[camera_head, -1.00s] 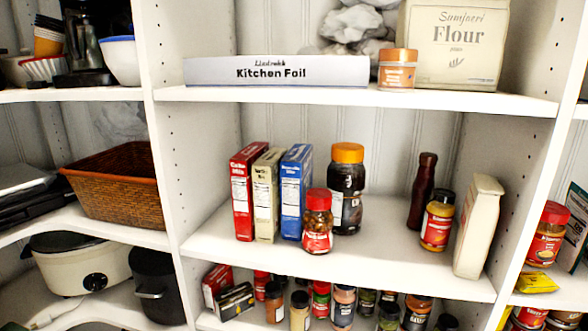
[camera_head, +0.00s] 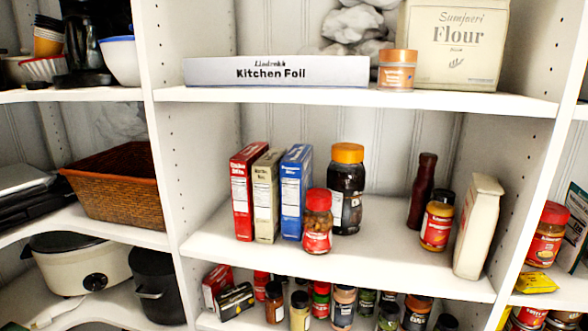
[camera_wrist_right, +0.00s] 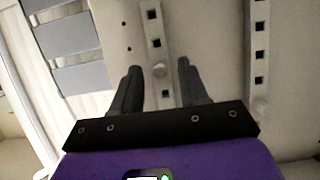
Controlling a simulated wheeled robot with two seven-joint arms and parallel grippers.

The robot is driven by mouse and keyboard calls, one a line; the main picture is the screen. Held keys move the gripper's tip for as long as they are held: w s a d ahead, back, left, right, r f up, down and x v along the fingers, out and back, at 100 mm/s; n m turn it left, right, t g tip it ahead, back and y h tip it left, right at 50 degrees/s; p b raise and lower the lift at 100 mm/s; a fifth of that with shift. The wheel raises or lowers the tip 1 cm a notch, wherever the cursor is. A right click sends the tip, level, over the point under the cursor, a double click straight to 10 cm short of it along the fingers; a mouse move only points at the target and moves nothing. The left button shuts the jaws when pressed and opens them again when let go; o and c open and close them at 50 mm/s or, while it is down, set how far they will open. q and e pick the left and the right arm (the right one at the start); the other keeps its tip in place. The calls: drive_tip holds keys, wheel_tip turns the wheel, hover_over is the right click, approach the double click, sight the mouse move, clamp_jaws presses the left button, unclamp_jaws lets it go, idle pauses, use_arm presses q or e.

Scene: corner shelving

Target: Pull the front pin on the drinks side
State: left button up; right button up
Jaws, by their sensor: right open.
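My right gripper (camera_wrist_right: 159,67) is open in the right wrist view, its two dark fingers pointing at a pale wall with vertical strips of square holes. A small pale round pin head (camera_wrist_right: 158,71) shows on the middle strip (camera_wrist_right: 154,25), between the fingertips in the picture. I cannot tell how far the tips are from it. A second pale pin (camera_wrist_right: 261,104) sits on the right strip (camera_wrist_right: 260,40), outside the fingers. Neither gripper shows in the head view.
In the head view, the middle shelf (camera_head: 350,262) holds boxes, jars and bottles. Above it is a shelf with a kitchen foil box (camera_head: 275,71) and flour (camera_head: 455,45). A wicker basket (camera_head: 115,190) stands at left. Grey slats (camera_wrist_right: 85,75) show left in the wrist view.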

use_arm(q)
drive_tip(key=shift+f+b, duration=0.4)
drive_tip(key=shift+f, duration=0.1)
use_arm(e)
drive_tip(key=shift+d, duration=0.1)
idle(1.0)
clamp_jaws()
drive_tip(key=o, duration=0.8)
unclamp_jaws()
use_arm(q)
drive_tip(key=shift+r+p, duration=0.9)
use_arm(e)
drive_tip(key=v, duration=0.7)
drive_tip(key=shift+a+r, duration=0.15)
drive_tip(key=shift+a, duration=0.1)
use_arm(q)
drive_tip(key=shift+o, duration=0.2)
